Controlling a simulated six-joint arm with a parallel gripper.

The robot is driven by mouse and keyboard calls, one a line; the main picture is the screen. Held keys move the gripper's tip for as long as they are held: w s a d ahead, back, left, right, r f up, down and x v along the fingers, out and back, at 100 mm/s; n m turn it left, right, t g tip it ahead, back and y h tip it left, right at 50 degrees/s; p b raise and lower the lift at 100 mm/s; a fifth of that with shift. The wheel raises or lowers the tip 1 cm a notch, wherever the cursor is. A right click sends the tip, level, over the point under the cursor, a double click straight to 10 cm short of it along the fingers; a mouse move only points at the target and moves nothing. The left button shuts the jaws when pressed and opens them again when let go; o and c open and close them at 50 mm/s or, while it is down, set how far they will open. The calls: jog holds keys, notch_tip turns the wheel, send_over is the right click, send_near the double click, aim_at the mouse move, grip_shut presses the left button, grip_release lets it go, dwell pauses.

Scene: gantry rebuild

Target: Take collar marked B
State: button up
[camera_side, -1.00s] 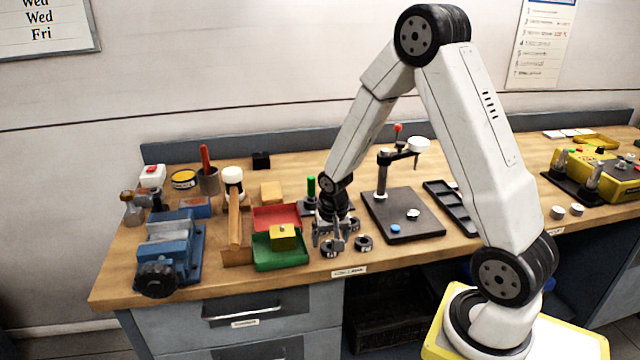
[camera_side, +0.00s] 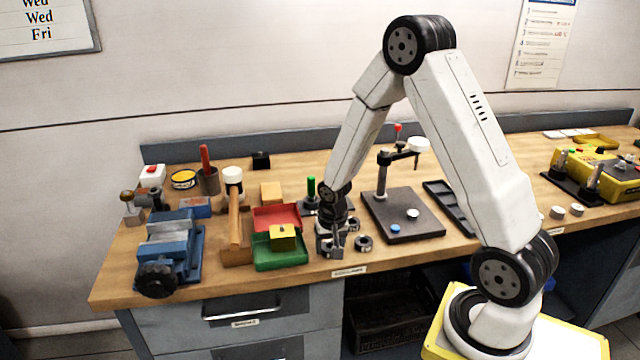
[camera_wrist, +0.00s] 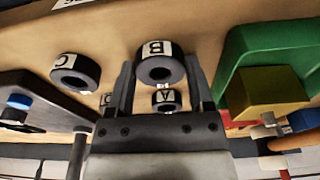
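Collar B (camera_wrist: 155,70) is a dark ring with a white label reading B. In the wrist view it lies between the two fingers of my gripper (camera_wrist: 159,66), which is open with a finger on each side and narrow gaps. In the side view my gripper (camera_side: 331,247) is low at the bench's front, and its fingers largely hide collar B. Collar A (camera_wrist: 166,101) sits behind B, close to the palm. Collar C (camera_wrist: 76,72) lies apart to the left in the wrist view. Another label shows partly beside the left finger.
A green tray (camera_side: 277,264) with a yellow block (camera_side: 283,237) stands close left of my gripper in the side view. A dark plate stand (camera_side: 405,228) is to the right. The bench's front edge is near.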

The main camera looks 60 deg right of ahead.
grip_shut()
notch_tip(320, 180, up, 8)
jog(key=shift+f, duration=0.25)
dwell(0.6)
